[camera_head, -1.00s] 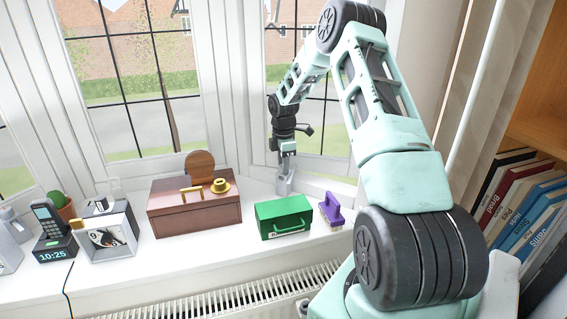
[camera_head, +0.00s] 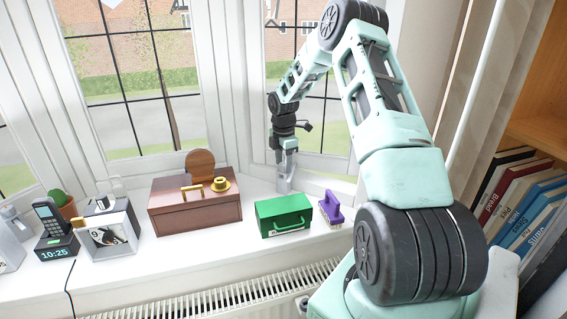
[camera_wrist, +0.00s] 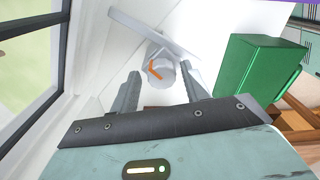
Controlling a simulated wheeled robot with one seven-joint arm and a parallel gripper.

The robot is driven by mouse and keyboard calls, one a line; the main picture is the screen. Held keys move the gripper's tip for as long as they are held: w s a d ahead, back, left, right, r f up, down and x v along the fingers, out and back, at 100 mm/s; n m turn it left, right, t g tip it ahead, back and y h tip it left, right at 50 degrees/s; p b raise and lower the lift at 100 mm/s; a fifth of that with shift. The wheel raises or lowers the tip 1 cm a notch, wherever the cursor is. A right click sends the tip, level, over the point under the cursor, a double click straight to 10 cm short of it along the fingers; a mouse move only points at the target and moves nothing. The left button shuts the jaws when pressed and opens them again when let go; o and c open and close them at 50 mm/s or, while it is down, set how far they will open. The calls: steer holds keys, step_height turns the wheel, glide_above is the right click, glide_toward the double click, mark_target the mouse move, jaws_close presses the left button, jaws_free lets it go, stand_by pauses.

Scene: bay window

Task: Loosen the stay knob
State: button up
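The stay knob (camera_wrist: 161,75) is a grey round cap with an orange mark, in the upper middle of the wrist view. It sits beside a pale grey stay bar (camera_wrist: 150,33) that crosses above it diagonally. My gripper (camera_wrist: 160,82) is open, one finger on each side of the knob in the picture; I cannot tell whether either touches it. In the head view my gripper (camera_head: 286,170) points down at the grey stay fitting (camera_head: 283,186) on the sill by the right window. The fingertips overlap the fitting there, so the knob itself is hard to make out.
A green box (camera_head: 285,216) stands just right of and in front of the stay, with a purple brush (camera_head: 331,209) beside it. A brown case (camera_head: 195,212) bearing a gold object (camera_head: 220,184) is to the left. Window frames border the stay closely.

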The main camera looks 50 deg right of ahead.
mark_target(283, 164)
stand_by(0.3)
step_height(283, 164, up, 17)
steer(key=b, duration=0.4)
steer(key=shift+r, duration=0.15)
stand_by(0.4)
steer(key=w+a, duration=0.2)
steer(key=a, duration=1.6)
steer(key=s+a+f+m, duration=0.1)
steer(key=s+a, duration=0.3)
steer(key=a, duration=0.5)
steer(key=s+a+f+m, duration=0.1)
steer(key=s+a, duration=0.2)
steer(key=a, duration=0.6)
steer(key=s+a+f+m, duration=0.1)
steer(key=s+a, duration=0.3)
steer(key=s, duration=0.4)
steer(key=s+a+f+m+b, duration=0.1)
steer(key=s+a+f+m, duration=0.1)
steer(key=s, duration=0.7)
steer(key=s+a+f+m, duration=0.1)
steer(key=s+a+f, duration=0.2)
steer(key=s+a, duration=0.3)
steer(key=s, duration=0.2)
steer(key=shift+s+a+m+y, duration=0.3)
steer(key=shift+s+a, duration=0.05)
steer(key=shift+a, duration=0.05)
